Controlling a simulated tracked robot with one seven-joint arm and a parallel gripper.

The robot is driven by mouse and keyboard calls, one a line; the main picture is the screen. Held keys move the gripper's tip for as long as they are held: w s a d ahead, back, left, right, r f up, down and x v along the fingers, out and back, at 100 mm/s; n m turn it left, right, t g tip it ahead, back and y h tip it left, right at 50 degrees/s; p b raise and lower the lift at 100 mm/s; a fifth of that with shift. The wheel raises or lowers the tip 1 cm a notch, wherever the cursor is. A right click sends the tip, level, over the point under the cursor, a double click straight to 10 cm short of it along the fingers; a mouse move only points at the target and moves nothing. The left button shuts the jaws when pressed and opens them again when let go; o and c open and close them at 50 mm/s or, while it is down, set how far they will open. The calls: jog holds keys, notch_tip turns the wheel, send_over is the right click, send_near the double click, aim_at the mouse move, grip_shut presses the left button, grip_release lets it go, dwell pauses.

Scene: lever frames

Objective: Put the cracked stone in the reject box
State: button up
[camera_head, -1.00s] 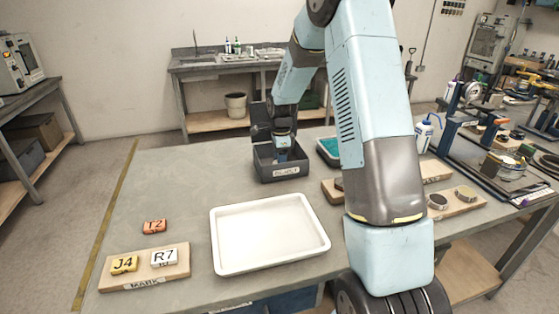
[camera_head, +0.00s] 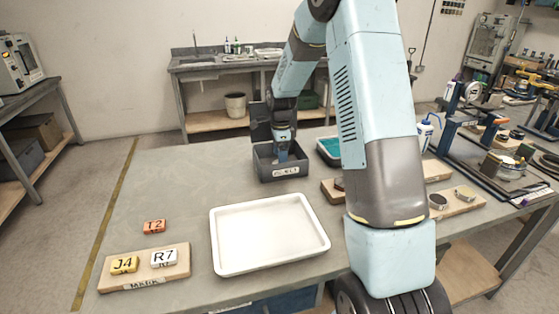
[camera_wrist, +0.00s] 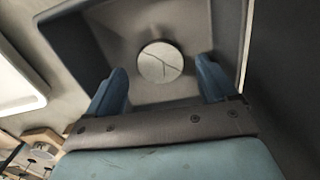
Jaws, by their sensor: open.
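The cracked stone (camera_wrist: 160,62) shows in the wrist view as a round, pale grey disc with dark branching crack lines. It lies on the floor of the dark grey box (camera_wrist: 75,38). In the head view this box (camera_head: 267,174) stands at the far middle of the table, with a white label on its front that is hard to read. My gripper (camera_head: 282,157) is over the box, pointing down. In the wrist view its two blue fingers (camera_wrist: 162,68) are spread apart, one to each side of the stone, with clear gaps. The stone is hidden in the head view.
A white tray (camera_head: 220,253) lies empty at the front middle. A wooden board (camera_head: 181,269) with J4 and R7 blocks is at front left, near an orange T2 block (camera_head: 154,226). A teal-lined tray (camera_head: 327,149) stands right of the box. Boards with stones are partly behind my arm.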

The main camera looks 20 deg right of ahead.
jog(key=s+r+n+t, duration=0.15)
jog(key=s+r, duration=0.25)
jog(key=r, duration=0.5)
jog(key=s+r+n, duration=0.3)
jog(key=s+r, duration=0.2)
jog(key=r, duration=0.5)
jog(key=s+r+n+t, duration=0.2)
jog(key=s+n, duration=0.5)
jog(key=s, duration=0.7)
jog(key=s+r+n+t, duration=0.2)
jog(key=s+r+n, duration=0.2)
jog(key=s, duration=1)
jog(key=shift+s+a+r+n, duration=0.15)
jog(key=shift+s+r+n, duration=0.1)
jog(key=shift+n, duration=1.5)
